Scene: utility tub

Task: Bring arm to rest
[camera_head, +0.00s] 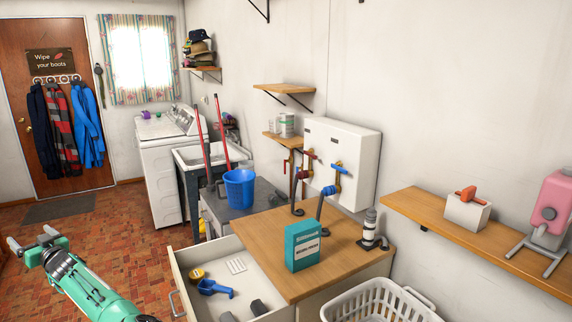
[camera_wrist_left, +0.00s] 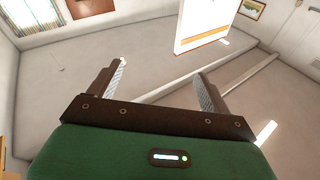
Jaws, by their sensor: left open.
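My left arm (camera_head: 85,280) is green and comes in from the bottom left of the head view. My left gripper (camera_head: 33,239) is raised over the brick-tiled floor at the left, apart from all furniture. In the left wrist view my left gripper (camera_wrist_left: 160,85) shows its two fingers spread wide with nothing between them. My right gripper is not in either view.
An open drawer (camera_head: 180,264) holds a blue scoop (camera_head: 214,288) and other items. A teal box (camera_head: 303,245) stands on the wooden counter (camera_head: 260,233). A white basket (camera_head: 380,302) is at bottom right. A blue bucket (camera_head: 239,189) stands farther back. The floor around my left gripper is clear.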

